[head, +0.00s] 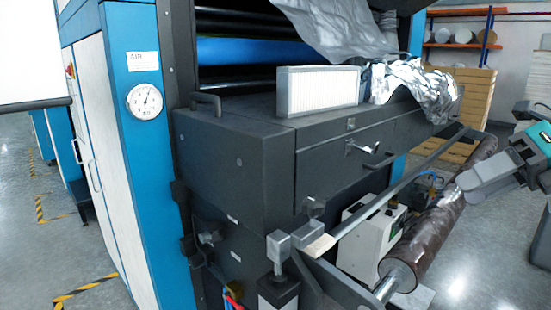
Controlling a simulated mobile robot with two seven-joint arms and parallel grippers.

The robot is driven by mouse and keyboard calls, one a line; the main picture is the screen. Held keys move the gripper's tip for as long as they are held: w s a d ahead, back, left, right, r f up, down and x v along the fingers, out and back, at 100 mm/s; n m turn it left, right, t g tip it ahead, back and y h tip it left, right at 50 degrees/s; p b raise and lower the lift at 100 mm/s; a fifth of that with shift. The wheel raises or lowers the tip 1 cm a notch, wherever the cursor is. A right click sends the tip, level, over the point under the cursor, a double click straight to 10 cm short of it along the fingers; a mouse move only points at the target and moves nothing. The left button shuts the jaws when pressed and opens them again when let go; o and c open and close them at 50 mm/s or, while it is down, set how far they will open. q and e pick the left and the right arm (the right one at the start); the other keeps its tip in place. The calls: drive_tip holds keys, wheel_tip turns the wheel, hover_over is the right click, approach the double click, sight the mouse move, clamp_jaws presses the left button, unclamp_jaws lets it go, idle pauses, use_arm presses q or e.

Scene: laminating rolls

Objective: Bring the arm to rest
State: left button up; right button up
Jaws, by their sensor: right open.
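My right gripper (468,186) comes in from the right edge, grey with a teal part on the arm behind it. It is open, and I see nothing held in it. It shows over the upper part of a dark brown glossy roll (432,240) on a metal shaft; I cannot tell whether it touches the roll.
A dark laminating machine (235,165) with blue and white panels fills the middle. A white pleated filter (317,91) and crumpled silver foil (412,82) lie on its top. A grey bar (395,185) runs beside the roll. Open floor (490,265) shows at right.

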wheel_tip(320, 180, down, 27)
drive_tip(key=s+d+m+t+h, duration=0.1)
drive_tip(key=d+m+t+h, duration=0.15)
drive_tip(key=m+t, duration=1.4)
drive_tip(key=s+a+f+m+g+h, duration=0.2)
drive_tip(key=s+a+f+m+g, duration=0.3)
drive_tip(key=a+f+m, duration=0.3)
drive_tip(key=s+a+f+m+g+h, duration=0.3)
drive_tip(key=s+a+f+m+g, duration=0.2)
drive_tip(key=a+f+m, duration=0.4)
drive_tip(key=s+m, duration=0.1)
drive_tip(key=m, duration=0.2)
drive_tip(key=shift+s+a+f, duration=0.2)
drive_tip(key=shift+s+a, duration=0.15)
